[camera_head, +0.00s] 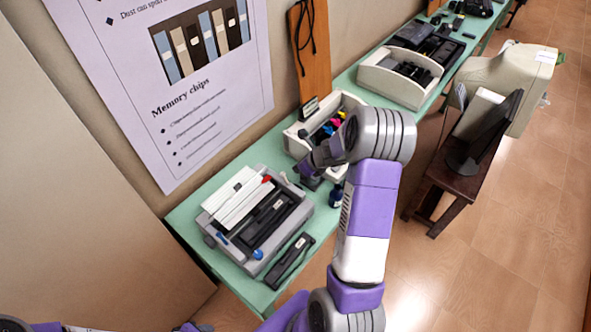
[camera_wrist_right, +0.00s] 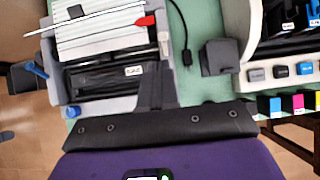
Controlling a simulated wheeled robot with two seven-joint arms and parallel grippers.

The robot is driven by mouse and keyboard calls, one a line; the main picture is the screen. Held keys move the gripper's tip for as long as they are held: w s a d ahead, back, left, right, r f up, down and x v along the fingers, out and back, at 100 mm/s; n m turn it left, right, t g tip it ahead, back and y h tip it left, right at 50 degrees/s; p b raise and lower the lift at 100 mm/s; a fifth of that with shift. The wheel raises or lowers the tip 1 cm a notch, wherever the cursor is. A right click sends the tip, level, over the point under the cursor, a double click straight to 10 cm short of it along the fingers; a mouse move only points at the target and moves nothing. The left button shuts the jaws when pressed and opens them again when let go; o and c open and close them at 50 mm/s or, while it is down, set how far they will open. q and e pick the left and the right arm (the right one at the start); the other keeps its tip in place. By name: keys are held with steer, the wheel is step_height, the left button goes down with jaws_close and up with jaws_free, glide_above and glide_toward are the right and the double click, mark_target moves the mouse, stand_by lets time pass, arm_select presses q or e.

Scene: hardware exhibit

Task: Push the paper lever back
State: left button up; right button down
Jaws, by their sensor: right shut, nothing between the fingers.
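The printer (camera_head: 294,212) is a grey dot-matrix type with white paper at its rear. Its paper lever, a small red tab (camera_head: 267,180), sits at the printer's rear right corner. The lever also shows in the wrist view (camera_wrist_right: 145,20), above the fingers and apart from them. My right gripper (camera_head: 303,172) is to the right of the printer, near that corner. Its dark fingers (camera_wrist_right: 156,68) are shut and empty in the wrist view. My left gripper is not in view; only purple arm parts show along the bottom edge.
A black cartridge (camera_head: 290,261) lies in front of the printer on the green table (camera_head: 184,222). A dark block (camera_wrist_right: 220,57) with a cable is close by. A wall poster hangs behind.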

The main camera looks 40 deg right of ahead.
steer(key=r, duration=0.2)
steer(key=s+r+p, duration=0.1)
steer(key=r, duration=0.2)
steer(key=shift+r+p, duration=0.25)
steer(key=shift+p, duration=0.05)
